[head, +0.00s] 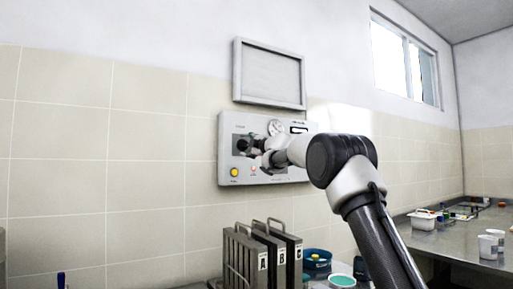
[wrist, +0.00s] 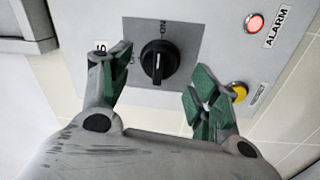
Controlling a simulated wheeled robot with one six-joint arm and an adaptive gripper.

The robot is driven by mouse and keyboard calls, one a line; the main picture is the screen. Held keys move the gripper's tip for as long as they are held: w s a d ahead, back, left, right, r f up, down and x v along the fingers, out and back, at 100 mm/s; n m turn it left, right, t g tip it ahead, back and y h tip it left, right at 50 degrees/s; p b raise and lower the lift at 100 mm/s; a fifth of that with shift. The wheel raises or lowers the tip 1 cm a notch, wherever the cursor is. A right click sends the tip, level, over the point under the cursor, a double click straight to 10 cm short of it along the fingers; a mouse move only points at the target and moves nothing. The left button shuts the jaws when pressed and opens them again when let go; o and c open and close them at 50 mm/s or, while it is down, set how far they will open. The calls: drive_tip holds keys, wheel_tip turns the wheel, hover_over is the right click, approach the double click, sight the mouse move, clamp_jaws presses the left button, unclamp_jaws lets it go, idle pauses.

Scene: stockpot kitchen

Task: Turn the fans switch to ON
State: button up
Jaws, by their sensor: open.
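My gripper (wrist: 160,85) is open, with one green-padded finger on each side of the knob and visible space between. I cannot tell how far the fingertips are from the panel. In the head view my gripper (head: 256,150) is in front of the left part of the control panel (head: 228,180) and hides most of the knob.
A grey frame (head: 270,75) hangs above. Below stand lettered upright plates (head: 262,255), a blue tub (head: 317,262) and a steel counter (head: 440,245).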

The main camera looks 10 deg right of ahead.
drive_tip(key=v, duration=0.9)
drive_tip(key=shift+s, duration=0.15)
drive_tip(key=s+d+f+m+g+h, duration=0.2)
drive_tip(key=d+f+m+g+h, duration=0.15)
drive_tip(key=f, duration=0.55)
drive_tip(key=s+d+f+m+g+h, duration=0.2)
drive_tip(key=d+f+m, duration=0.3)
drive_tip(key=f, duration=0.3)
drive_tip(key=s+d+f+m+g+h, duration=0.1)
drive_tip(key=s+d+f+m+g, duration=0.15)
drive_tip(key=s+f, duration=0.45)
drive_tip(key=s+d+f+m+g+h, duration=0.1)
drive_tip(key=s+d+f+m+g, duration=0.15)
drive_tip(key=s, duration=0.85)
drive_tip(key=s+a+f+m+g+y, duration=0.1)
drive_tip(key=s+f+m, duration=0.1)
drive_tip(key=s, duration=1.5)
drive_tip(key=s+a+f+m+g, duration=0.1)
drive_tip(key=s+f, duration=0.4)
drive_tip(key=s, duration=1.3)
drive_tip(key=shift+a+f+m+g+y, duration=0.3)
drive_tip(key=shift+m+g, duration=0.35)
drive_tip(key=shift+m, duration=0.7)
